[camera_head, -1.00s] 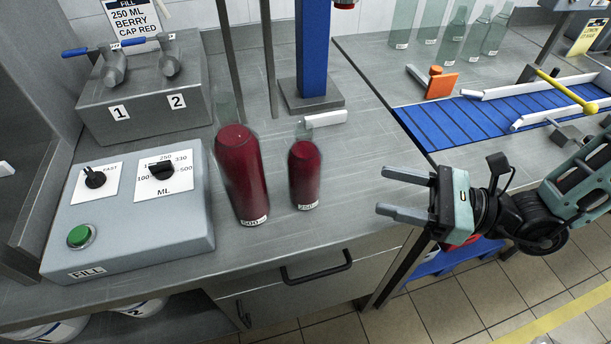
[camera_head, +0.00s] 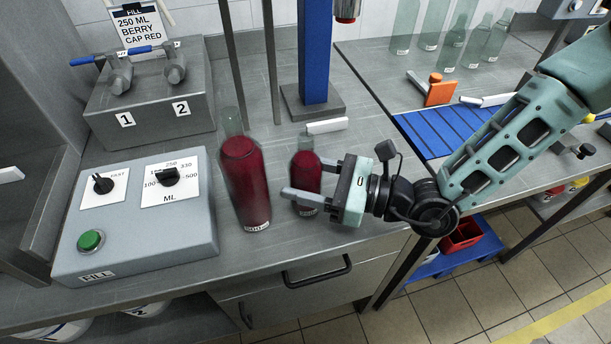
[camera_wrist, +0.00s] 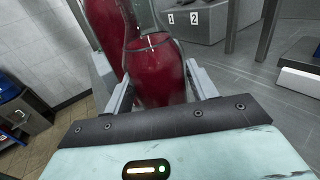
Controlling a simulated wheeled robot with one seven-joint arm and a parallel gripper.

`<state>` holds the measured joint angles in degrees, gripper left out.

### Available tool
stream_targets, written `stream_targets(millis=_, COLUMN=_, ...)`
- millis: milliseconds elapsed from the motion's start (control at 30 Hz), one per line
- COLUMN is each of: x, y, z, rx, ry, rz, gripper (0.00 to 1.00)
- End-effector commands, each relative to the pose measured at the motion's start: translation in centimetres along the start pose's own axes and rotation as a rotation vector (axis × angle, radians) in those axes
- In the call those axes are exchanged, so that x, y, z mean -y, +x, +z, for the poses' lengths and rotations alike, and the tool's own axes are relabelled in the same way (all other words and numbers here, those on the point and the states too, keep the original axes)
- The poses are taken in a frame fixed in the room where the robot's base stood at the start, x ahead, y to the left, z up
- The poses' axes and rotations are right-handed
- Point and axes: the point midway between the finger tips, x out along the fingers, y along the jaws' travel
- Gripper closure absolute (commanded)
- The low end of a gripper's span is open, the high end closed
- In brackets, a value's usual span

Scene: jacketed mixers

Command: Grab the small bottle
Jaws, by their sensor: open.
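The small bottle (camera_head: 306,170) is clear with red liquid and stands upright on the grey counter. My gripper (camera_head: 304,178) is open, with its fingers on either side of the small bottle's body. In the wrist view the small bottle (camera_wrist: 156,72) stands between the two fingertips (camera_wrist: 161,82). I cannot tell whether either finger touches it. The larger bottle (camera_head: 245,180), marked 500 and also filled with red, stands just left of the small one. It also shows behind it in the wrist view (camera_wrist: 100,28).
A grey control box (camera_head: 135,225) with dials and a green button is at left. A blue post (camera_head: 315,50) and a white bar (camera_head: 327,126) stand behind the small bottle. Several empty bottles (camera_head: 432,28) and a blue conveyor (camera_head: 428,134) are at right.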

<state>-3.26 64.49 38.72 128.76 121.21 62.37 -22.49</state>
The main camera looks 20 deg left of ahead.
Motion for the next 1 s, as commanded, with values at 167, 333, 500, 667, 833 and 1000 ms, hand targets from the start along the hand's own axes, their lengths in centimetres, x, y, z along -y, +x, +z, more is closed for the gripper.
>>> stream_targets(millis=167, x=0.0, y=1.6, z=0.0, rx=0.001, ry=0.0, rz=0.0, gripper=0.43)
stream_targets(millis=333, x=0.0, y=1.7, z=0.0, rx=0.0, ry=0.0, rz=-0.001, gripper=0.43)
stream_targets(millis=500, x=0.0, y=1.7, z=0.0, rx=0.0, ry=0.0, rz=-0.001, gripper=0.73)
stream_targets(millis=667, x=0.0, y=1.7, z=0.1, rx=0.002, ry=-0.001, rz=0.0, gripper=0.88)
stream_targets(millis=833, x=0.0, y=1.7, z=0.2, rx=0.002, ry=-0.001, rz=0.0, gripper=0.88)
stream_targets(millis=1000, x=0.0, y=1.7, z=1.1, rx=0.002, ry=-0.002, rz=-0.001, gripper=0.88)
